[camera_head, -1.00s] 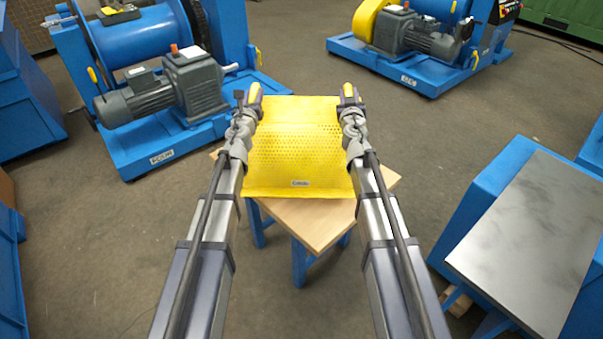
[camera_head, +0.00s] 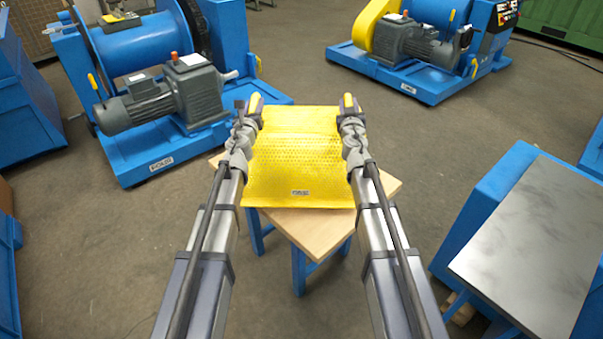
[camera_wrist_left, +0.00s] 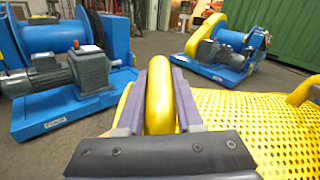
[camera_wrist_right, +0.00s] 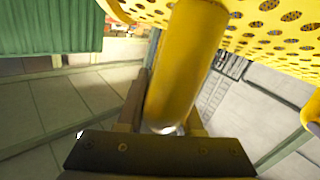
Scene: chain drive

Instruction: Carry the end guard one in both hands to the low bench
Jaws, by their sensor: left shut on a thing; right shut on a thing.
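The end guard (camera_head: 297,160) is a yellow perforated panel with a small label near its front edge. It is between my two arms in the head view, above or on the low wooden-topped bench (camera_head: 315,228) with blue legs; I cannot tell if they touch. My left gripper (camera_head: 254,104) is shut on the guard's left yellow handle, which shows between the jaws in the left wrist view (camera_wrist_left: 160,95). My right gripper (camera_head: 348,104) is shut on the right handle, seen in the right wrist view (camera_wrist_right: 183,75). The guard hides the back of the bench top.
A blue winch with a grey motor (camera_head: 150,100) stands at the back left. Another blue machine with a yellow cover (camera_head: 400,50) stands at the back right. A blue bench with a grey metal top (camera_head: 530,240) is at the right. Bare floor surrounds the low bench.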

